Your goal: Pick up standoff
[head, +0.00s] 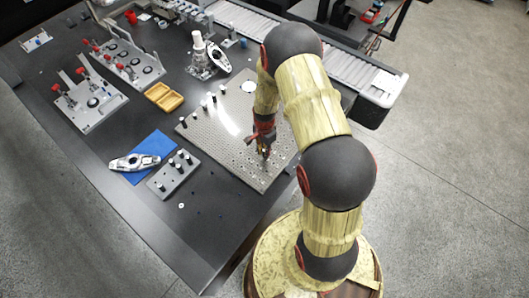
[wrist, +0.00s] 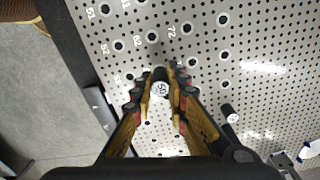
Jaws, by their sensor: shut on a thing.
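My gripper (head: 264,152) is low over the right part of the grey perforated plate (head: 232,150). In the wrist view its two fingers (wrist: 161,98) are shut on a standoff (wrist: 160,89), whose pale round top carries a dark number that I read as 50. The standoff's lower body is hidden between the fingers, so I cannot tell whether it touches the plate. Another standoff (wrist: 232,118), dark with a pale top, stands on the plate to the right of the fingers.
Several standoffs (head: 204,105) stand along the plate's far left side. A grey rack (head: 160,184) holds dark pegs beside a blue mat (head: 158,143) with a metal part. A yellow tray (head: 164,97) and red-knobbed fixtures (head: 92,102) lie further left. A conveyor (head: 345,66) runs behind.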

